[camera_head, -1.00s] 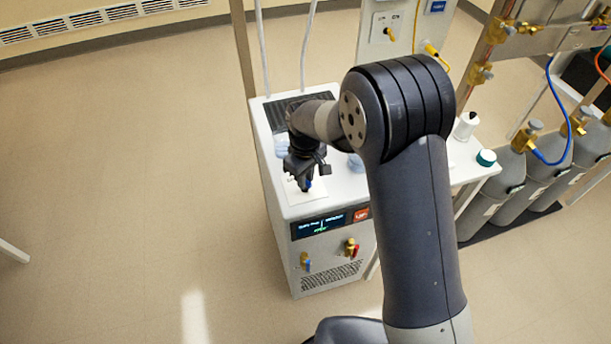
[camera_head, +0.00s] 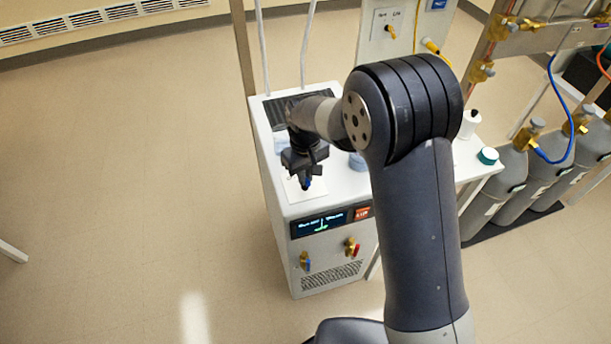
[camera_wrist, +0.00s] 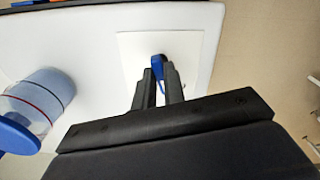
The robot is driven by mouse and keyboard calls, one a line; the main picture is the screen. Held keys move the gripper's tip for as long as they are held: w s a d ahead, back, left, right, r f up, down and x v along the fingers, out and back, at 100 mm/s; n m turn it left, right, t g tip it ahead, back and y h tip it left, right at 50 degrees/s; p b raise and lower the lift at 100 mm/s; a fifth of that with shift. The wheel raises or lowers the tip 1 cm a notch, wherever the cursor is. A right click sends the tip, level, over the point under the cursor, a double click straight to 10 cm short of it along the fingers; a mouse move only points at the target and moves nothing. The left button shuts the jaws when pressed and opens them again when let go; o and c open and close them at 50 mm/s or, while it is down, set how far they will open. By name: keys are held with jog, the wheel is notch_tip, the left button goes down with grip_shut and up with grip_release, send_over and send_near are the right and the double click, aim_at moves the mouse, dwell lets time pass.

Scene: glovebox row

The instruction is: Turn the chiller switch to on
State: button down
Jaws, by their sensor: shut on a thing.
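The chiller (camera_head: 282,235) is a white cabinet with a dark lit display (camera_head: 320,223) on its upper front. On its top, near the front, lies a white square plate (camera_head: 292,190). The blue switch (camera_wrist: 158,62) stands on that plate in the wrist view. My gripper (camera_wrist: 158,78) points down at it, with one dark finger on each side, shut on the switch. In the head view my gripper (camera_head: 305,180) is over the plate and mostly covers the switch. I cannot read the markings around it.
A clear jar with a blue lid (camera_wrist: 40,100) stands left of my gripper in the wrist view. Brass valves with blue (camera_head: 305,260) and red (camera_head: 352,247) handles stick out of the chiller's front. Grey gas cylinders (camera_head: 510,172) stand at the right. The floor at left is clear.

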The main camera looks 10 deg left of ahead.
jog(key=shift+m+b, duration=0.45)
jog(key=shift+m, duration=0.95)
jog(key=c, duration=1.5)
grip_release()
notch_tip(320, 180, up, 11)
jog(key=shift+f+b, duration=0.1)
jog(key=shift+b, duration=0.5)
